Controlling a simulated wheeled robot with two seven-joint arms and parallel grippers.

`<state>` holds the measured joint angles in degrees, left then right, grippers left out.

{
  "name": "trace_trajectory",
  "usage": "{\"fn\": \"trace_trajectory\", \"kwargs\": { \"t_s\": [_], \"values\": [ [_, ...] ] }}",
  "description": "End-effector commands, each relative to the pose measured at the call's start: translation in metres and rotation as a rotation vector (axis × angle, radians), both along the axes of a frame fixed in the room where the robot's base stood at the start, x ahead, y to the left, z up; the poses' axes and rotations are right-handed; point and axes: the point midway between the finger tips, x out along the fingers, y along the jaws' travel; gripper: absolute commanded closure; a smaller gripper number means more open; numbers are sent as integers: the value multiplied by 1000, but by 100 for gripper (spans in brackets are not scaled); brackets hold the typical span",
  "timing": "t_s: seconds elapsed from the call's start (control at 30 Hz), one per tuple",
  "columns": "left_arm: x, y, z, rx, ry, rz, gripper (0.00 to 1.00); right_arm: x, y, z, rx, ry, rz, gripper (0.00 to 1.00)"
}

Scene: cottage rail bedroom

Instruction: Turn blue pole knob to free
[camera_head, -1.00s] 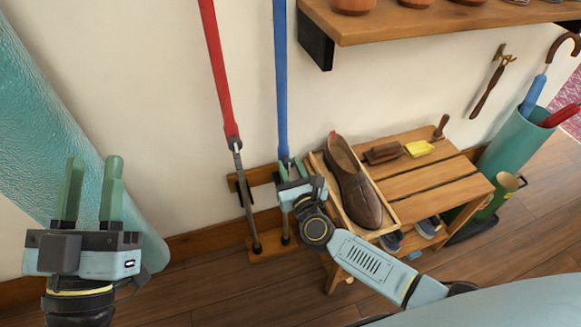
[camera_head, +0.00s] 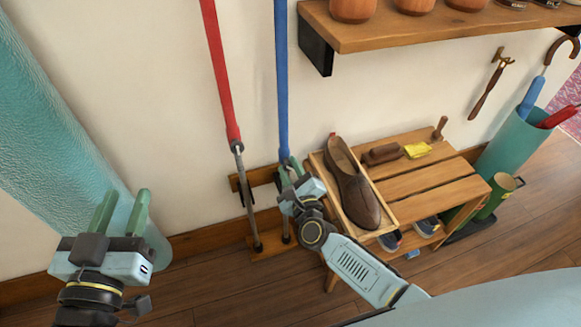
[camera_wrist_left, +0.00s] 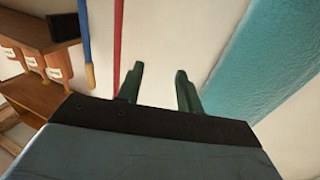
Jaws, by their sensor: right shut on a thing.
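The blue pole (camera_head: 282,80) stands upright against the wall, its lower end in a wooden rack (camera_head: 270,244). It also shows in the left wrist view (camera_wrist_left: 85,40). My right gripper (camera_head: 287,168) is shut on the blue pole's knob area, just below the blue section; its fingers and body hide the knob. The red pole (camera_head: 219,70) with its grey lower shaft stands to the left. It also shows in the left wrist view (camera_wrist_left: 118,40). My left gripper (camera_head: 122,211) is open and empty, well left of the poles, its fingers apart in its wrist view (camera_wrist_left: 158,88).
A wooden bench (camera_head: 430,188) holds a tray with a brown shoe (camera_head: 352,188) and brushes, close right of my right gripper. A wall shelf (camera_head: 420,32) with pots is above. A teal umbrella stand (camera_head: 508,145) is at right.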

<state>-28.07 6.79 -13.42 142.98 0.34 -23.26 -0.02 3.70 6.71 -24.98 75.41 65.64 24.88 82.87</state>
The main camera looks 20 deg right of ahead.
Motion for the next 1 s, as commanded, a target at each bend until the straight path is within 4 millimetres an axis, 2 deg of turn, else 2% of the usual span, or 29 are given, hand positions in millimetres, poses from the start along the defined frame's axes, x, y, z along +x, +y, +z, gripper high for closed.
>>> {"fn": "trace_trajectory", "kwargs": {
  "t_s": [0.27,0.6,1.0],
  "values": [
    [-4,7,-30,55,186,15,64,0,1,1,-261,-9,-1,95],
    [-18,19,-67,119,416,32,64,0,1,0,-568,-19,0,95],
    [-35,29,-93,166,594,45,64,0,1,-1,-798,-28,0,95]
  ]
}}
